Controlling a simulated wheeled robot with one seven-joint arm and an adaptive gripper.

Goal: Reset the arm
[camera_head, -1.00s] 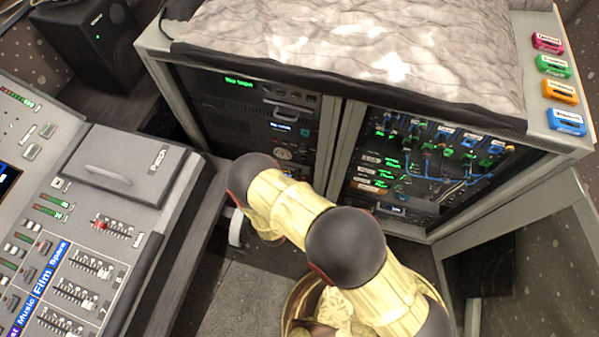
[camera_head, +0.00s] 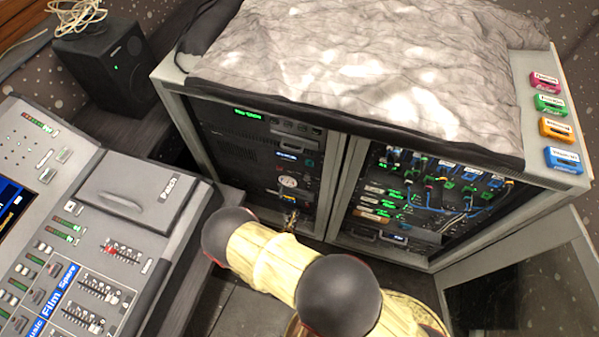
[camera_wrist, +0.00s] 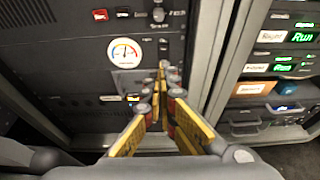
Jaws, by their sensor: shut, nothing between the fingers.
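My gripper (camera_wrist: 163,72) shows in the wrist view with its yellow and dark fingers closed together and nothing between them. It points at the lower left part of the equipment rack (camera_wrist: 185,60), near a round gauge (camera_wrist: 125,53). Whether the tips touch the rack cannot be told. In the head view my gripper (camera_head: 290,220) is small and dark, in front of the rack's left bay. The mixing console (camera_head: 110,245) with its faders (camera_head: 105,290) lies at the left, clear of my gripper.
A grey cloth (camera_head: 360,70) covers the rack top. Several coloured labelled blocks (camera_head: 555,130) line its right edge. A black speaker (camera_head: 110,65) with a cable coil (camera_head: 78,15) stands at the back left. An open rack door (camera_head: 520,270) is at the right.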

